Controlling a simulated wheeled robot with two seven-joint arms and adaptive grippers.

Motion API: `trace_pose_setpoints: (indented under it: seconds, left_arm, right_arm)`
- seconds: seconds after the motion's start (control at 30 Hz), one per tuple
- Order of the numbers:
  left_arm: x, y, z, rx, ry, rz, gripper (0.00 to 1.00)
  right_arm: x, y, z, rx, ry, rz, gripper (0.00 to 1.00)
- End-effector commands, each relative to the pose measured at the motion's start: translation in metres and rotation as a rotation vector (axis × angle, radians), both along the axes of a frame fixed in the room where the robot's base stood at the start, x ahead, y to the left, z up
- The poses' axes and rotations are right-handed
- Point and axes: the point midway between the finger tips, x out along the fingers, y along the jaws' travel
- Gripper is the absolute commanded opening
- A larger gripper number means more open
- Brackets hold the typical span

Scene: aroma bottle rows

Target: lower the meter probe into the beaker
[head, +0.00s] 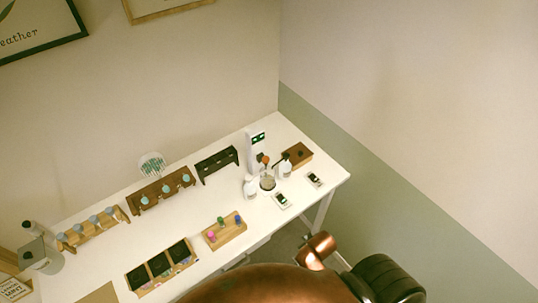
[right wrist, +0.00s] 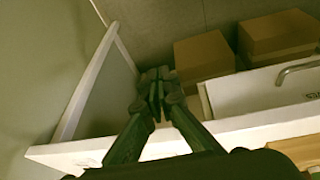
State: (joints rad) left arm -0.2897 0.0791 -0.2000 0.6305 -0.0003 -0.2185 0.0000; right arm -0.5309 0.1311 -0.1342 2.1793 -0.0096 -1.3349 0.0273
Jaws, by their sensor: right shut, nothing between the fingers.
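In the head view a white meter (head: 256,142) with a small green display stands near the right end of the white table. A small clear beaker (head: 267,183) stands just in front of it. A small orange piece (head: 264,159) and dark parts show above the beaker; I cannot tell which of them is the probe. In the right wrist view my right gripper (right wrist: 155,88) is shut and empty, with its fingertips together beside the table edge, away from the meter and beaker. My left gripper is not in view.
White bottles (head: 250,188) flank the beaker. A brown wooden block (head: 297,154) lies right of it, and small devices (head: 281,201) lie in front. Racks and trays of bottles fill the table's left side. The right wrist view shows cardboard boxes (right wrist: 203,58) below the white table edge (right wrist: 240,127).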

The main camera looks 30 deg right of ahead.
Motion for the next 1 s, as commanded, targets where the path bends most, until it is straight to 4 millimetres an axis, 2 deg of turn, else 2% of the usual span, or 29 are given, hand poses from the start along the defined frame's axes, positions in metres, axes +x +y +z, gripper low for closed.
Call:
trace_pose_setpoints:
  seconds: [0.03,0.13,0.2,0.4,0.53,0.67,0.8,0.9,1.0]
  left_arm:
    - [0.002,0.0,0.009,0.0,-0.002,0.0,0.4]
    - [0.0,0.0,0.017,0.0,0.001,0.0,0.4]
    - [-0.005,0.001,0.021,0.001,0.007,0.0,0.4]
    - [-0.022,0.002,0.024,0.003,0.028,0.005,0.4]
    - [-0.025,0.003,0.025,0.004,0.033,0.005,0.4]
    - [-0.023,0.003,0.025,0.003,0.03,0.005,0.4]
    - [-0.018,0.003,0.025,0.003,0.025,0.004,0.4]
    - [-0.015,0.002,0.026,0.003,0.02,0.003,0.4]
    - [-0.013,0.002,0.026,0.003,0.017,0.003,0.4]
  right_arm:
    - [0.004,-0.005,0.027,-0.01,-0.026,-0.008,0.0]
    - [0.017,-0.018,0.072,-0.042,-0.098,-0.036,0.0]
    - [0.033,-0.03,0.099,-0.065,-0.169,-0.06,0.0]
    - [0.092,-0.058,0.158,-0.106,-0.419,-0.108,0.0]
    - [0.133,-0.067,0.193,-0.1,-0.587,-0.103,0.0]
    - [0.172,-0.067,0.228,-0.062,-0.757,-0.062,0.0]
    - [0.207,-0.054,0.262,0.019,-0.909,0.023,0.0]
    - [0.219,-0.044,0.278,0.076,-0.97,0.076,0.0]
    - [0.225,-0.037,0.285,0.11,-0.995,0.106,0.0]
